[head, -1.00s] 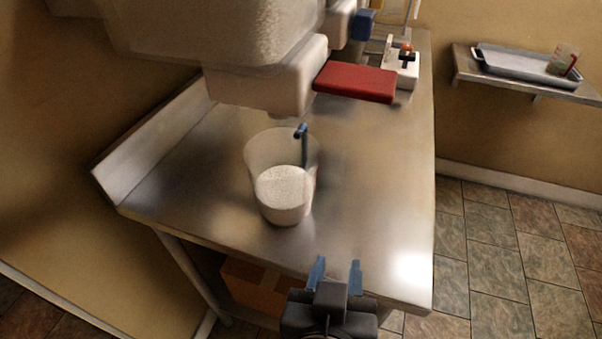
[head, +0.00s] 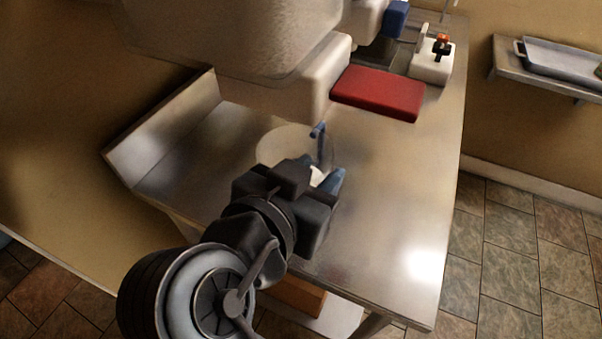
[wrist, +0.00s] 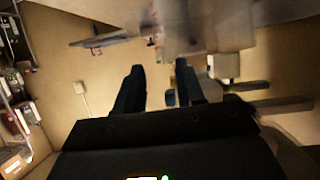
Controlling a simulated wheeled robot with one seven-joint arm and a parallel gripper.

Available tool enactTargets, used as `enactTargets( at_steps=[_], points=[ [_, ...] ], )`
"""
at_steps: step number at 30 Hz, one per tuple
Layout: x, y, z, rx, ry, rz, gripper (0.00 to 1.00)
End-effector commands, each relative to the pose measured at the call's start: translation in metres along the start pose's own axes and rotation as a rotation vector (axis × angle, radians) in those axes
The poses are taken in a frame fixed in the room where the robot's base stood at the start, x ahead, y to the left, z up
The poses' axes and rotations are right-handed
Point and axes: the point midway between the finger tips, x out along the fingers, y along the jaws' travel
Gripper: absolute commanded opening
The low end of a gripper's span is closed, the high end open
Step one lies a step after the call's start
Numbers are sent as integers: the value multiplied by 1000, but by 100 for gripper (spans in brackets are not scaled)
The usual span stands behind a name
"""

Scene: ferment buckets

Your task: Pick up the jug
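The jug (head: 278,145) looks like the translucent, wide-mouthed vessel on the steel table, with a blue handle (head: 318,133) at its right rim and white contents. It stands upright in the head view, its lower front hidden behind my gripper. My gripper (head: 320,172) is at the near side of the jug, its blue fingers in front of it in the picture; whether they touch it I cannot tell. In the wrist view the two dark fingers (wrist: 158,75) are apart with nothing clearly between them. I cannot make out the jug in that blurred view.
A large pale machine (head: 285,85) overhangs the table (head: 400,200) just behind the jug. A red slab (head: 380,93) and a white device (head: 430,64) lie beyond. The table's right side is clear. A wall shelf (head: 520,75) holds a tray (head: 565,62). A brown box (head: 298,296) sits below.

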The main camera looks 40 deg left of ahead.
Motion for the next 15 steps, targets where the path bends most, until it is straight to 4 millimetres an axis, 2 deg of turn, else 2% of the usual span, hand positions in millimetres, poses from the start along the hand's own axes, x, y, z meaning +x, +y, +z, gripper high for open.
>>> enactTargets(
  at_steps=[9,15],
  points=[
    [41,-2,1,-1,-2,2,38],
    [46,-2,2,0,0,0,38]
  ],
)
